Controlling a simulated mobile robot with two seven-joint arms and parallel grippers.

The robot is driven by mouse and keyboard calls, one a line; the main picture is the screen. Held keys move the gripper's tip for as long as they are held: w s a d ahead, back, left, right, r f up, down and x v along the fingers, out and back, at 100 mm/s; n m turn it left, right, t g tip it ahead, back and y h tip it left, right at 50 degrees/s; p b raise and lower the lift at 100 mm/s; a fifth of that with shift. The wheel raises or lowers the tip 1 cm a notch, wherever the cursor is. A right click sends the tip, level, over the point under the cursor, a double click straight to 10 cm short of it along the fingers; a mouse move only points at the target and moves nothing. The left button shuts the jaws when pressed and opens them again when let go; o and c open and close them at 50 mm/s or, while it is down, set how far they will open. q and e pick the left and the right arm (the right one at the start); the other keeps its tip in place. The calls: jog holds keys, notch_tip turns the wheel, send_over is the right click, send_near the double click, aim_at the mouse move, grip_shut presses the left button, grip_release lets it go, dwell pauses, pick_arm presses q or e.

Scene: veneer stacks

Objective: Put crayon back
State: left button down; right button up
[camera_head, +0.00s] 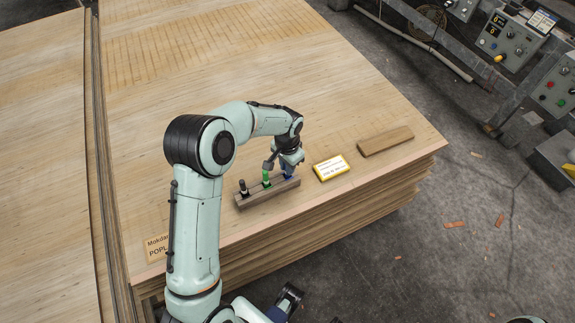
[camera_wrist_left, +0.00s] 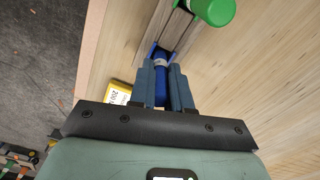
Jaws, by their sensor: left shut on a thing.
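My left gripper (camera_head: 287,174) is over the right end of a wooden crayon holder (camera_head: 266,193) near the front edge of the veneer stack. In the left wrist view its two fingers (camera_wrist_left: 166,84) are shut on a blue crayon (camera_wrist_left: 160,84). The crayon's far end is at the blue-marked end slot of the holder (camera_wrist_left: 178,28); how deep it sits I cannot tell. A green crayon (camera_head: 266,178) stands upright in the middle of the holder and a black crayon (camera_head: 243,187) at its left end. The green one also shows in the wrist view (camera_wrist_left: 213,8).
A yellow-edged label box (camera_head: 331,168) lies just right of the holder, and a wooden block (camera_head: 385,141) lies further right. A cardboard sign (camera_head: 158,247) is at the stack's front left corner. The veneer top (camera_head: 230,70) behind is clear.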

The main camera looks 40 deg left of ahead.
pick_arm(q)
jog(key=shift+f, duration=0.1)
jog(key=c, duration=1.1)
grip_release()
notch_tip(320, 180, up, 12)
jog(key=shift+r+p, duration=0.15)
jog(key=shift+p, duration=0.55)
